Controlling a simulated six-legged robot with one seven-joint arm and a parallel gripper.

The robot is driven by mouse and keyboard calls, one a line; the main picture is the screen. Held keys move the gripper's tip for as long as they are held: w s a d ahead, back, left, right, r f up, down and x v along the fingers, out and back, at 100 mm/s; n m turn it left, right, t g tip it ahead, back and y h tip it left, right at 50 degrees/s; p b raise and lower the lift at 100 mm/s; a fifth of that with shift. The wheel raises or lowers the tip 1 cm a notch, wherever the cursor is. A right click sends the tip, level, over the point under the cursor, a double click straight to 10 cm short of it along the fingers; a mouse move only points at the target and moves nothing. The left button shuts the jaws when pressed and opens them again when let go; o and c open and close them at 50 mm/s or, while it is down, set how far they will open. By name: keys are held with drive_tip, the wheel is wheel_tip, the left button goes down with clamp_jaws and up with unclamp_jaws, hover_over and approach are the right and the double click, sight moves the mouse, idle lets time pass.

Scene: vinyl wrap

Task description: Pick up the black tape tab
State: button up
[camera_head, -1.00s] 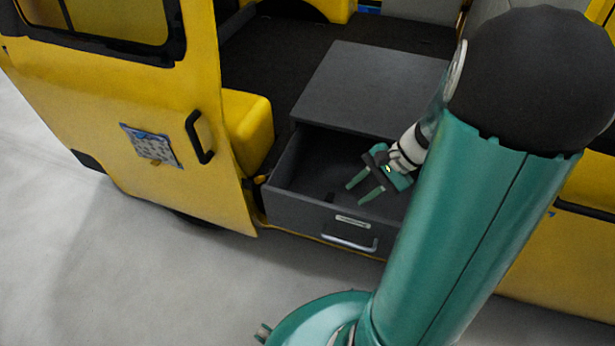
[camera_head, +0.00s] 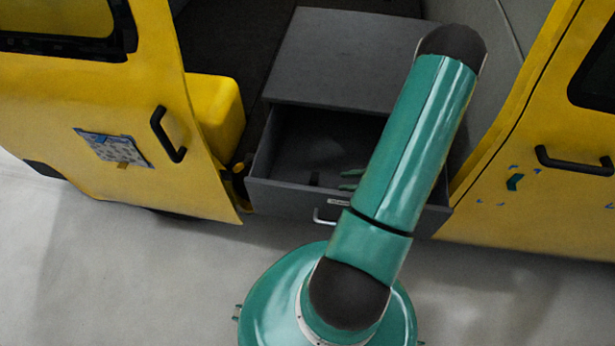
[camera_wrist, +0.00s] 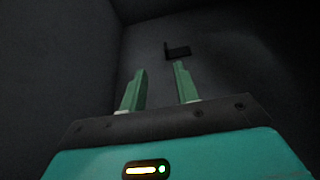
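A small black tab (camera_head: 315,179) lies on the dark floor of the open drawer (camera_head: 285,200). In the wrist view the tab (camera_wrist: 177,50) shows as a small dark shape with a raised end, just beyond the tip of the right finger. My gripper (camera_wrist: 159,69) is open, with its two green fingers apart and nothing between them. In the head view the fingertips (camera_head: 346,180) show inside the drawer, a little right of the tab and apart from it. My arm hides the rest of the gripper and the drawer's right part.
The grey drawer unit (camera_head: 345,60) stands in the yellow vehicle's doorway. The drawer walls surround the gripper closely. A yellow door (camera_head: 70,150) with a patterned sheet (camera_head: 111,148) stands on the left. A handle (camera_head: 325,217) sticks out from the drawer front. The pale floor (camera_head: 130,270) in front is clear.

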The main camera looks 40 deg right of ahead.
sight(312, 180)
drive_tip(key=x, duration=0.6)
drive_tip(key=shift+w+a+f, duration=0.1)
drive_tip(key=shift+w+f, duration=0.1)
drive_tip(key=shift+w, duration=0.15)
drive_tip(key=x, duration=0.3)
drive_tip(key=shift+w, duration=0.55)
drive_tip(key=shift+w+a+f, duration=0.3)
drive_tip(key=shift+w+a, duration=0.05)
drive_tip(key=shift+w, duration=0.2)
clamp_jaws()
